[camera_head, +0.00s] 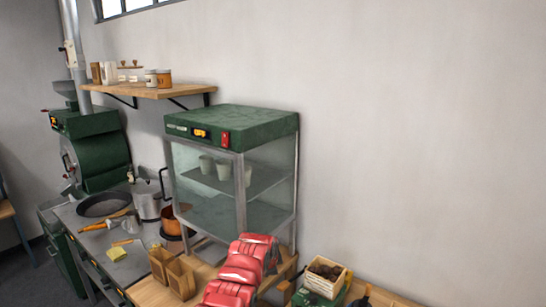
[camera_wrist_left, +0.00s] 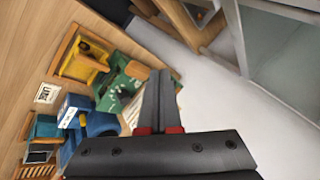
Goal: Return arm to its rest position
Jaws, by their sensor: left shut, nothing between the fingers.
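My left gripper (camera_wrist_left: 163,78) shows in the left wrist view, with its two dark fingers together and nothing between them. The fingers point up in that picture, over a green object (camera_wrist_left: 120,88) and the pale floor or wall area; whether they touch anything cannot be told. In the head view, red parts of my arm come up at the bottom middle, beside the glass cabinet (camera_head: 240,165). The gripper's fingers cannot be made out there. My right gripper is in neither view.
A small wooden crate of chestnuts (camera_head: 344,284) stands right of my arm. A wooden shelf (camera_head: 150,92) juts from the wall. The left wrist view shows a yellow box (camera_wrist_left: 84,62) and a blue item (camera_wrist_left: 100,124).

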